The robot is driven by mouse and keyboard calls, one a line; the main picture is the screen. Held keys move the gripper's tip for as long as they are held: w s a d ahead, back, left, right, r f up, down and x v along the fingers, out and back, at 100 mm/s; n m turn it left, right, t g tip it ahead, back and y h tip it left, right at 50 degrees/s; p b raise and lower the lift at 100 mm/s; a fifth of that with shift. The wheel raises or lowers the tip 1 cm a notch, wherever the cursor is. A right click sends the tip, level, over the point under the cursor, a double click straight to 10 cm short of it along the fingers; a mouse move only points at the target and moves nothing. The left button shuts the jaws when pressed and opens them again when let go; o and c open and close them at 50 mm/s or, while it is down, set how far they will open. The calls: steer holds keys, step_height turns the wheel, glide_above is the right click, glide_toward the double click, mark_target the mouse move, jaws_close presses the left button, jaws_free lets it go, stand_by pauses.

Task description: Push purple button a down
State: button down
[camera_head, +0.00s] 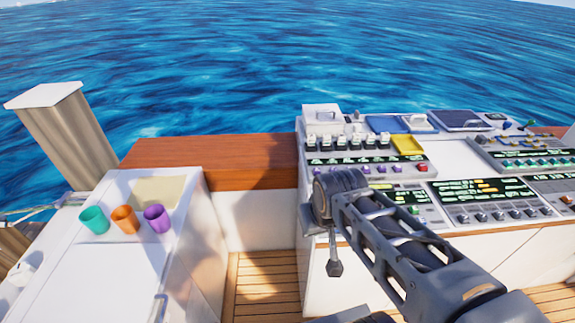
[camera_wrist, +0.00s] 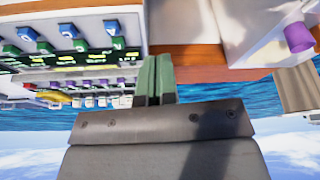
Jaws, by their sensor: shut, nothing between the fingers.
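A row of small purple buttons (camera_head: 350,171) lies on the left panel of the white console, with a red button at the row's right end. Small purple buttons (camera_wrist: 102,83) also show in the wrist view, which is upside down. I cannot read which one is button a. My gripper (camera_head: 335,270) hangs in front of the console's left end, apart from the purple row. Its greenish fingers (camera_wrist: 156,62) are together and empty in the wrist view. My arm hides part of the console's near left panels.
Blue and green lettered buttons (camera_wrist: 79,45) show on another panel. White switches (camera_head: 341,142) and a yellow tray (camera_head: 407,145) sit behind the purple row. Wooden deck (camera_head: 265,285) shows between counter and console.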

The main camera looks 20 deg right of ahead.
steer(key=shift+w, duration=0.2)
steer(key=m+t+y+p, duration=0.4)
steer(key=m+y, duration=0.1)
steer(key=m, duration=1.6)
glide_above(317, 171)
steer(key=shift+r, duration=0.4)
step_height(317, 171, down, 9)
steer(key=b, duration=0.7)
steer(key=shift+r+b, duration=0.1)
steer(key=shift+b, duration=0.2)
